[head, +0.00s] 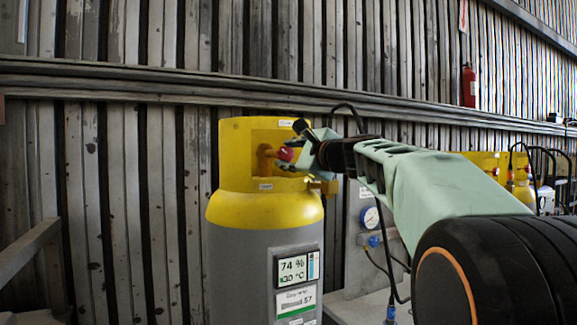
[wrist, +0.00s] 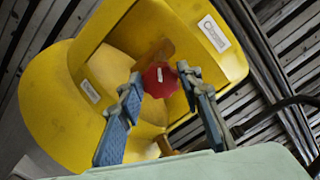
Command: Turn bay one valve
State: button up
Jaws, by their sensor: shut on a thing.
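A grey cylinder with a yellow top and collar (head: 235,150) stands upright left of centre in the head view; the yellow collar (wrist: 105,40) fills much of the wrist view. A red valve knob (head: 286,154) with a small white mark sits in the collar's opening on a brass-coloured stem. My gripper (head: 297,152) reaches into the opening from the right. In the wrist view the red knob (wrist: 160,80) lies between the two fingertips of my gripper (wrist: 159,84), which is shut on it. The fingers partly hide the knob's sides.
A display reading 74 % (head: 297,268) is on the cylinder's front. A panel with a round gauge (head: 370,217) and hoses stands behind my arm. More yellow equipment (head: 488,162) is at the right. A fire extinguisher (head: 469,86) hangs on the slatted wall.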

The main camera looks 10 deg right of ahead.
jog(key=n+b, duration=0.4)
jog(key=n, duration=0.1)
jog(key=shift+f+n, duration=0.2)
jog(key=shift+n, duration=0.1)
jog(key=n+b, duration=0.2)
jog(key=n, duration=0.2)
jog(key=shift+n+b, duration=0.3)
jog(key=shift+b, duration=0.1)
jog(key=shift+r+n, duration=0.1)
jog(key=shift+n, duration=0.5)
jog(key=shift+r+b, duration=0.1)
jog(key=shift+b, duration=0.2)
jog(key=o, duration=1.2)
jog(key=shift+c, duration=0.2)
jog(key=v, duration=1.2)
